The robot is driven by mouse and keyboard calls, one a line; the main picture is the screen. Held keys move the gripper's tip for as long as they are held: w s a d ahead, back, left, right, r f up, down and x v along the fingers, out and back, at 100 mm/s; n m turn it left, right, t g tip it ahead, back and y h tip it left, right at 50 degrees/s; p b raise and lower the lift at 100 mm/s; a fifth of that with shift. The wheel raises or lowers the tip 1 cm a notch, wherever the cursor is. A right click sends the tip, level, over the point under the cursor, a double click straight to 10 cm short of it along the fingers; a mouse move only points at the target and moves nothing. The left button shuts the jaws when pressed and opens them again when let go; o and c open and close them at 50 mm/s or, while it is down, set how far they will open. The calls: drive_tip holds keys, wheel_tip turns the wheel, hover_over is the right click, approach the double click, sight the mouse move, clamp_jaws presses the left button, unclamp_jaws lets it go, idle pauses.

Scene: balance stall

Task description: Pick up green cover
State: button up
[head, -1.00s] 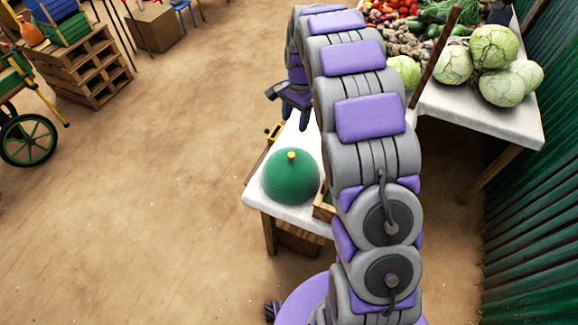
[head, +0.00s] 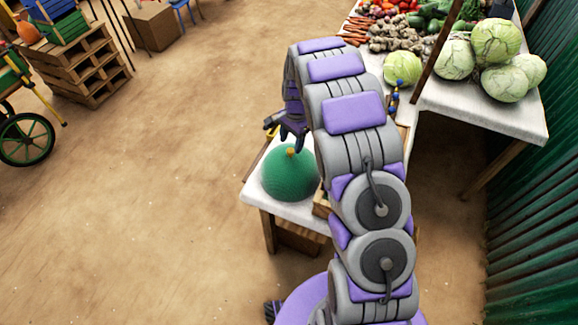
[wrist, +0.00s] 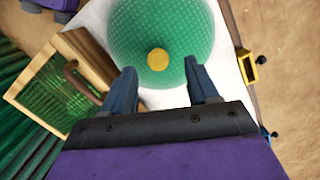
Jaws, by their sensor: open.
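The green cover (head: 289,176) is a textured dome with a small yellow knob (head: 291,152) on top. It stands on the white-topped table (head: 254,187). In the wrist view the green cover (wrist: 125,32) fills the upper middle, and its yellow knob (wrist: 158,60) shows just beyond the gap between my fingertips. My gripper (wrist: 159,76) is open and empty, with one finger on each side of the gap. In the head view my gripper (head: 291,147) is over the far side of the dome, close to the knob. I cannot tell whether it touches.
A wooden box with a green mesh panel (wrist: 58,88) stands beside the cover. A yellow fixture (wrist: 242,66) is at the table edge. A produce table (head: 490,118) with cabbages (head: 491,40) stands at the back right, near a green corrugated wall (head: 535,200). Open ground lies left.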

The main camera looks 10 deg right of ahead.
sight(291, 150)
drive_tip(key=shift+d+f, duration=0.15)
drive_tip(key=shift+f, duration=0.1)
drive_tip(key=f, duration=0.1)
drive_tip(key=f+b, duration=0.1)
drive_tip(key=f, duration=0.2)
drive_tip(key=shift+s+a+f+b, duration=0.2)
drive_tip(key=shift+s+a+b, duration=0.1)
drive_tip(key=shift+b, duration=0.1)
drive_tip(key=shift+a+f, duration=0.15)
drive_tip(key=shift+f, duration=0.05)
drive_tip(key=shift+a+r, duration=0.1)
drive_tip(key=shift+a, duration=0.05)
drive_tip(key=shift+d, duration=0.3)
drive_tip(key=c, duration=0.6)
drive_tip(key=shift+s, duration=0.1)
clamp_jaws()
